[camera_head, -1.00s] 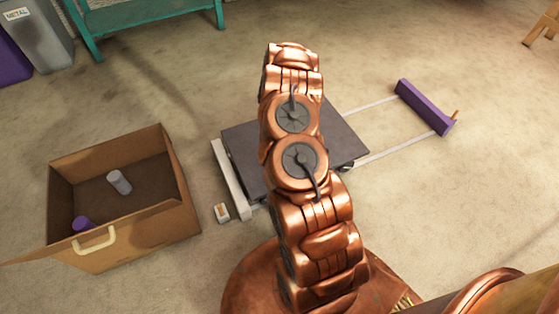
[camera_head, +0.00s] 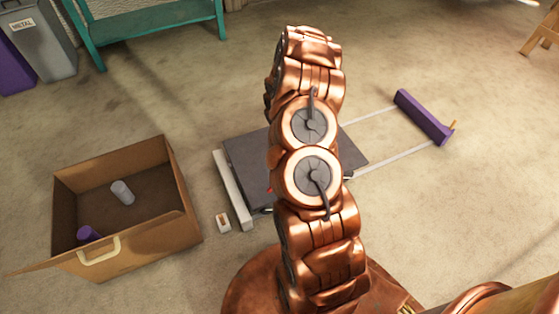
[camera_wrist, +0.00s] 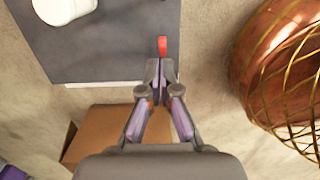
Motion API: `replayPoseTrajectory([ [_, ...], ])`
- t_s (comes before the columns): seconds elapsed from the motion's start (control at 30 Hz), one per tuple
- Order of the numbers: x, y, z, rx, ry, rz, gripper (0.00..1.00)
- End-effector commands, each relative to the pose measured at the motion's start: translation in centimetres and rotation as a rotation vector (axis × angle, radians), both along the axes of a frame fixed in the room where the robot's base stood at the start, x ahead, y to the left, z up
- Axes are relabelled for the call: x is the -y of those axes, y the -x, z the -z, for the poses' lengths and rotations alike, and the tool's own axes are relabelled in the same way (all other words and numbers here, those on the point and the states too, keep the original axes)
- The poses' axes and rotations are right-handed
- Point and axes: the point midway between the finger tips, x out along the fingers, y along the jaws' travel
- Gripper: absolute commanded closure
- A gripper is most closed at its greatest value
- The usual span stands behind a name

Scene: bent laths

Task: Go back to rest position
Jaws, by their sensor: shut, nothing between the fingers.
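My gripper (camera_wrist: 160,75) shows in the wrist view with its fingertips together and nothing between them. In that view it is above the edge of a dark grey panel, and a red piece (camera_wrist: 162,46) shows just beyond the tips. In the head view my copper arm stands up in the middle and hides the gripper. The dark panel (camera_head: 245,160) lies behind my arm, with a white bar (camera_head: 233,190) along its left edge and two pale rails leading to a purple bar (camera_head: 423,117) on the right.
An open cardboard box (camera_head: 150,235) at left holds a grey cylinder (camera_head: 122,192) and a purple one (camera_head: 89,234). A small pale block (camera_head: 223,222) lies on the floor near the white bar. A teal bench (camera_head: 150,30) and a grey bin (camera_head: 40,45) stand at the back.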

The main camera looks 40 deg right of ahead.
Motion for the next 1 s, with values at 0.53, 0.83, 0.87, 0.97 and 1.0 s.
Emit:
replayPoseTrajectory([
  [0.53,0.3,0.1,-0.4,-0.001,-0.001,0.000,1.00],
  [0.83,-1.2,-0.3,-2.3,0.002,-0.007,0.037,1.00],
  [0.87,-1.7,-0.4,-3.0,0.003,-0.009,0.048,1.00],
  [0.97,-3.6,-0.8,-5.6,0.006,-0.014,0.104,1.00],
  [1.0,-4.4,-0.8,-6.8,0.005,-0.016,0.129,1.00],
])
